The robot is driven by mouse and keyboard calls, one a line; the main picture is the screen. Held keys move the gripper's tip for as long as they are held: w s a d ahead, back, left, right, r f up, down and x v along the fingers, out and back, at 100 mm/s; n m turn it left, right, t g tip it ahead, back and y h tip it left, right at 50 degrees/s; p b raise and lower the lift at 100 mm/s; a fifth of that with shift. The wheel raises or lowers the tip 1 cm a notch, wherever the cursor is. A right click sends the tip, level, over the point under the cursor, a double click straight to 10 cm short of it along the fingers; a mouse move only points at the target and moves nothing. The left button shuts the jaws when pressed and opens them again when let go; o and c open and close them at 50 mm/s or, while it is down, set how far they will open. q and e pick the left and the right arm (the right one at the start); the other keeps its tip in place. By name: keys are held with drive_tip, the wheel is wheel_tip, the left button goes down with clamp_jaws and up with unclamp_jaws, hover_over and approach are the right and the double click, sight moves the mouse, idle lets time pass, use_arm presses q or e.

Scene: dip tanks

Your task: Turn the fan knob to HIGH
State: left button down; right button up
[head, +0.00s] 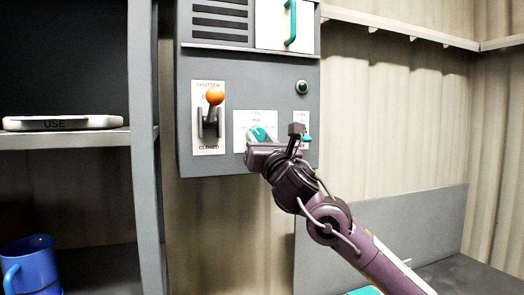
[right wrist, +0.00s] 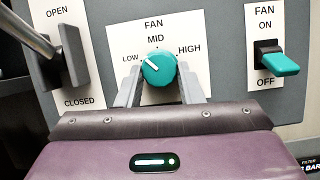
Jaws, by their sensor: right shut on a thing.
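The fan knob (right wrist: 158,68) is a round teal dial on a white plate marked LOW, MID and HIGH. Its white pointer line aims up and left, towards LOW. In the head view, the knob (head: 263,133) is partly hidden by my gripper. My right gripper (right wrist: 162,88) is shut on the knob, with one grey finger on each side. In the head view, my right gripper (head: 262,148) reaches the panel from the lower right. My left gripper is not in view.
Left of the knob is the shutter lever (head: 214,98) with an orange ball. Right of it is the teal fan ON/OFF switch (right wrist: 276,62). A green button (head: 302,87) sits above. A blue mug (head: 32,265) and a white tray (head: 62,122) stand on shelves at left.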

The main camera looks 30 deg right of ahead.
drive_tip(key=m+h+b, duration=0.1)
drive_tip(key=m, duration=0.1)
drive_tip(key=m+g+h+b, duration=0.1)
drive_tip(key=m, duration=0.2)
drive_tip(key=m+g+h+b, duration=0.1)
drive_tip(key=m+h+b, duration=0.1)
drive_tip(key=m, duration=0.1)
drive_tip(key=shift+a, duration=0.35)
drive_tip(key=m+g+h, duration=0.1)
drive_tip(key=m, duration=0.2)
drive_tip(key=m+g+h+b, duration=0.1)
drive_tip(key=m, duration=0.2)
drive_tip(key=shift+w+a+r+b, duration=0.1)
drive_tip(key=shift+a+r+b, duration=0.1)
drive_tip(key=shift+b, duration=0.1)
drive_tip(key=m, duration=0.1)
drive_tip(key=m+g, duration=0.1)
drive_tip(key=m, duration=0.1)
drive_tip(key=m+g, duration=0.1)
drive_tip(key=m, duration=0.1)
drive_tip(key=shift+r, duration=0.3)
drive_tip(key=m+g, duration=0.1)
drive_tip(key=m, duration=0.1)
drive_tip(key=m+g, duration=0.1)
drive_tip(key=m, duration=0.2)
drive_tip(key=shift+r+y, duration=0.2)
drive_tip(key=shift+y, duration=0.2)
drive_tip(key=shift+m, duration=0.4)
drive_tip(key=o, duration=1)
drive_tip(key=shift+c, duration=0.2)
